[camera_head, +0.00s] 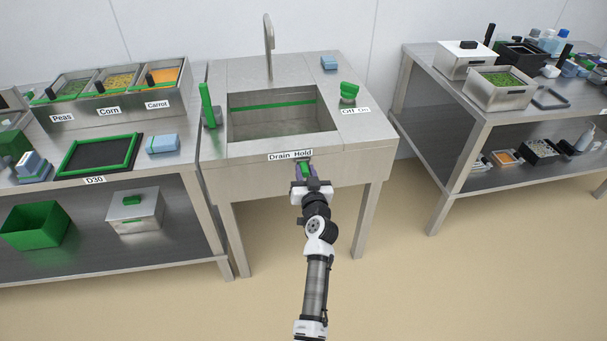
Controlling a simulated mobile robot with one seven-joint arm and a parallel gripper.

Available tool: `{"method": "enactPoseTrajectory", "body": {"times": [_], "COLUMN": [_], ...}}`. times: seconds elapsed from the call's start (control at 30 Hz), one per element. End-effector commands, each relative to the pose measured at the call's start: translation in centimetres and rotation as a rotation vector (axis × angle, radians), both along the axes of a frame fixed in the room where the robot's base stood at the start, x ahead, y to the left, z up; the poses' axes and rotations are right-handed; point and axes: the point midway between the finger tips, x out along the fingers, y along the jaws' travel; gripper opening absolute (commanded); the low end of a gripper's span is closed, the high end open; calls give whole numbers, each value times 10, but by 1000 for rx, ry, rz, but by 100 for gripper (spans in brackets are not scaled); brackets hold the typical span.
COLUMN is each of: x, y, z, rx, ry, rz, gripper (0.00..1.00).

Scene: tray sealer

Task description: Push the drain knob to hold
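A metal sink (269,128) stands in the middle, with a label reading "Drain Hold" (290,155) on its front rim. My gripper (304,168) is at the sink's front face, just below the word "Hold". A small green part (306,168) shows between or just behind my fingers and may be the drain knob. The gripper and arm cover most of it, so its setting is hidden. I cannot tell whether the fingers touch it or how far apart they are.
A green tap knob (348,92) sits beside an "Off On" label (355,111) on the sink's right deck. A green upright handle (207,104) stands at its left. A left counter (190,128) and a right table (470,112) flank the sink. The floor in front is clear.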

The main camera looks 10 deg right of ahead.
Motion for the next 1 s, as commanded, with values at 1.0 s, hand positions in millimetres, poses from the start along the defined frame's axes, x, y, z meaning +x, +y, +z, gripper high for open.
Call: {"method": "enactPoseTrajectory", "body": {"times": [1.0], "x": [-104], "y": [-2], "z": [-3], "rx": [0], "ry": [-1], "rz": [-6], "gripper": [45]}}
